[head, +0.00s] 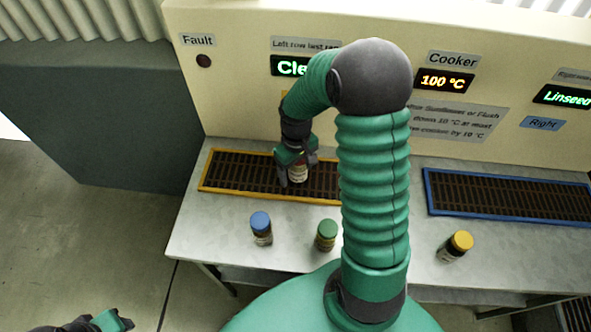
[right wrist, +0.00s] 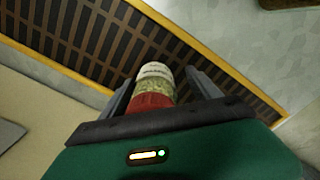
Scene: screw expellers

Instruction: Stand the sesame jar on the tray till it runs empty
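A jar with a red lid and a pale label (head: 298,173) is upright at the orange-rimmed tray (head: 240,191); I cannot read its label to confirm sesame. My right gripper (head: 298,164) reaches down over it, one finger on each side. In the right wrist view the jar (right wrist: 154,85) sits between the fingers of my right gripper (right wrist: 161,75), with narrow gaps showing beside it, so the gripper looks open around it. The jar's contents cannot be seen. Part of my left gripper (head: 112,320) shows at the lower left; its fingers are not clear.
Blue-lidded (head: 261,229), green-lidded (head: 326,235) and yellow-lidded (head: 456,246) jars stand on the grey table. A blue-rimmed tray (head: 428,192) is at right. The panel's left display (head: 290,66) starts "Cle", partly hidden by my arm; the cooker display (head: 444,81) reads 100 °C; the right display (head: 565,97) reads Linseed.

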